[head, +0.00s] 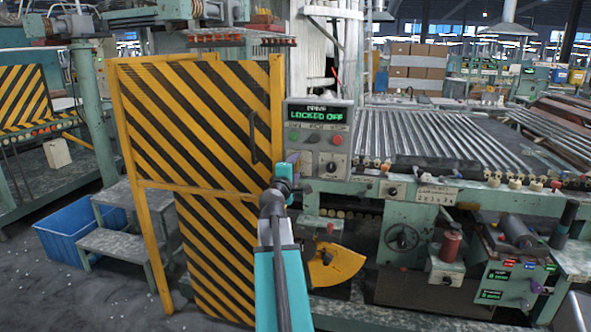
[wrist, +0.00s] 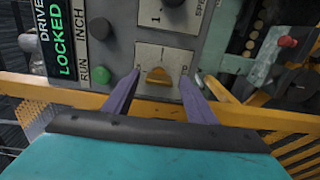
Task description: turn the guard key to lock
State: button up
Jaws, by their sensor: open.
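The yellow guard key (wrist: 157,76) sits on a pale plate (wrist: 160,58) of the control box (head: 303,108). In the wrist view the open purple fingers of my gripper (wrist: 160,80) are on either side of the key, with a gap on each side. In the head view my gripper (head: 285,178) is at the lower left of the box and hides the key. The display (head: 317,115) reads LOCKED OFF under a smaller line. The yellow and black striped guard door (head: 200,120) stands to the left of the box and looks closed.
A green button (wrist: 99,75) is left of the key, and a dark dial (wrist: 174,2) is above it in the wrist view. A red button (head: 338,140) is on the box. A roller bed (head: 440,135) lies to the right. A blue bin (head: 75,230) stands at left.

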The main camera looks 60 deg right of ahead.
jog(key=b+v, duration=0.3)
jog(key=v, duration=0.5)
jog(key=shift+a, duration=0.2)
jog(key=b, duration=0.3)
jog(key=shift+s+a, duration=0.2)
jog(key=shift+a, duration=0.15)
jog(key=b+v, duration=0.1)
jog(key=b, duration=0.4)
jog(key=shift+s+a+b, duration=0.1)
jog(key=shift+a+b, duration=0.2)
jog(key=shift+b, duration=0.05)
jog(key=b+v, duration=0.3)
